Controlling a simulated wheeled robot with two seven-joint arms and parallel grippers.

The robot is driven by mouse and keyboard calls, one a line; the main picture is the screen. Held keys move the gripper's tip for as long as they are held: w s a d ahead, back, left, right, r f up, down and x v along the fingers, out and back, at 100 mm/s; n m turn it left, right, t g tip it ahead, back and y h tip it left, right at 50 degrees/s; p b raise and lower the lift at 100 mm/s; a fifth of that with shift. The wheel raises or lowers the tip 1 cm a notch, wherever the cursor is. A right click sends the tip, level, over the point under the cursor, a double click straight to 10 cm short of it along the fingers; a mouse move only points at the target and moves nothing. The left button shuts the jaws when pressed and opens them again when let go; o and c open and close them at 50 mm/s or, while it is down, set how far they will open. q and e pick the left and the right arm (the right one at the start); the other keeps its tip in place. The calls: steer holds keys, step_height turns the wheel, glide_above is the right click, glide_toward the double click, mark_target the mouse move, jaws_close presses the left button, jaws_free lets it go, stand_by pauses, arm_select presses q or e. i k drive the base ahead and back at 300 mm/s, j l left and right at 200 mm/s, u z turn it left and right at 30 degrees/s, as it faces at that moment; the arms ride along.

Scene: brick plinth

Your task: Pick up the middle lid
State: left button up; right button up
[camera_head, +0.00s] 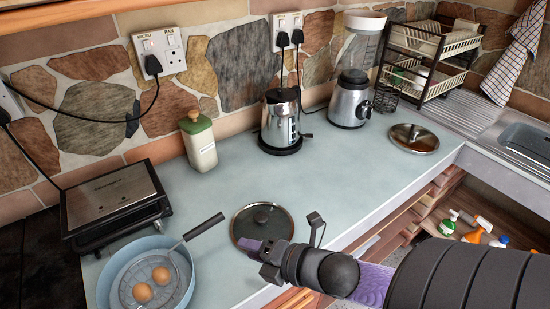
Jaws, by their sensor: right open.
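A round dark glass lid (247,219) with a rim and a dark central knob lies flat on the counter near its front edge. A second, similar lid (425,147) lies farther right at the back, before the dish rack. I see only these two lids. My right gripper (281,231) comes in from the lower right, its fingers spread and empty. In the picture it overlaps the near right side of the nearer lid; I cannot tell whether it touches. My left gripper is not in view.
A blue pan (103,287) holding two eggs stands left of the nearer lid, its handle pointing toward the lid. A grill (115,200), green-topped bottle (199,145), kettle (281,118) and blender (349,100) line the back. The middle counter (310,180) is clear.

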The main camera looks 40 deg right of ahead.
mark_target(259, 222)
steer(key=z, duration=1.25)
